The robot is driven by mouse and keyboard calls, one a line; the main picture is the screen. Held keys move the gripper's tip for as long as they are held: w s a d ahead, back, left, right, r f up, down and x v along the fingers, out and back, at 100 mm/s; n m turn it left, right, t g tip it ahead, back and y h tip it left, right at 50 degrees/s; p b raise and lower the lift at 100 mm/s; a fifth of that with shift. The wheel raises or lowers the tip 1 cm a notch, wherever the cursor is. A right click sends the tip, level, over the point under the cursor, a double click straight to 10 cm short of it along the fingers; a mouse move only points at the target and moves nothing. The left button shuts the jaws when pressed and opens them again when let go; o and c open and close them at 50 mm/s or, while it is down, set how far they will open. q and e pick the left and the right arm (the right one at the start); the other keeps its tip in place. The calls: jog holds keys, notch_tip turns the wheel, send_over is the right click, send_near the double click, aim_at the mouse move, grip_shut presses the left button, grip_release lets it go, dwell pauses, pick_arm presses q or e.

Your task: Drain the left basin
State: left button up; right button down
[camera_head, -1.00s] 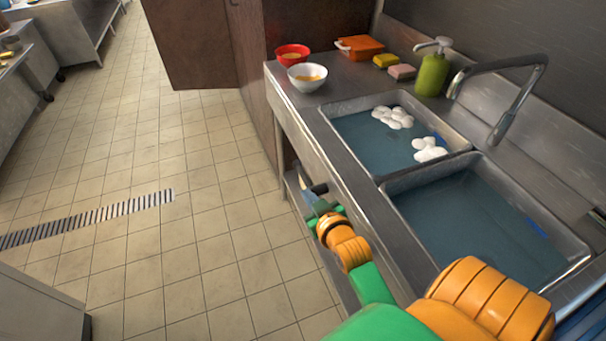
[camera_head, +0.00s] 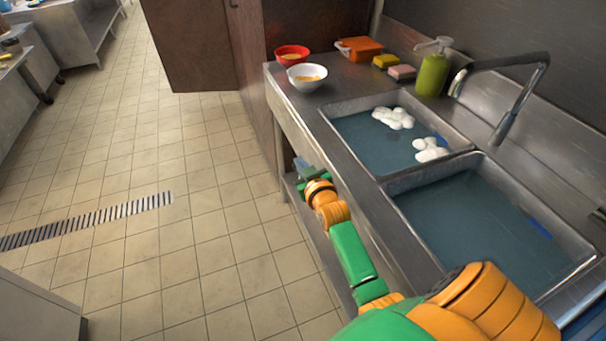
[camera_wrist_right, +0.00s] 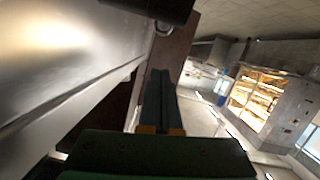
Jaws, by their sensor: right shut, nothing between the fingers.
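The left basin (camera_head: 365,135) is the farther of two sunk basins in the steel counter in the head view. It holds bluish water with white foam clumps (camera_head: 395,118) on it and a blue object at its right edge. My right gripper (camera_head: 303,166) is at the counter's front side, low beside the left basin and outside it. Its fingers show in the right wrist view (camera_wrist_right: 161,95), closed together with nothing between them. A dark cylindrical part (camera_wrist_right: 155,8) shows at the top of that view. My left gripper is out of view. No drain is visible under the water.
The right basin (camera_head: 470,215) also holds water. A curved faucet (camera_head: 520,95) stands behind the basins. A green soap bottle (camera_head: 432,75), sponges (camera_head: 401,72), an orange container (camera_head: 360,48) and two bowls (camera_head: 307,78) stand on the counter.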

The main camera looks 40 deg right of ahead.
jog(key=f, duration=0.2)
jog(key=d+f, duration=0.1)
jog(key=f, duration=0.1)
jog(key=shift+w+b, duration=0.15)
jog(key=shift+b, duration=0.2)
jog(key=shift+p, duration=0.45)
jog(key=shift+w+f+g, duration=0.1)
jog(key=shift+f+g, duration=0.05)
jog(key=shift+g, duration=0.25)
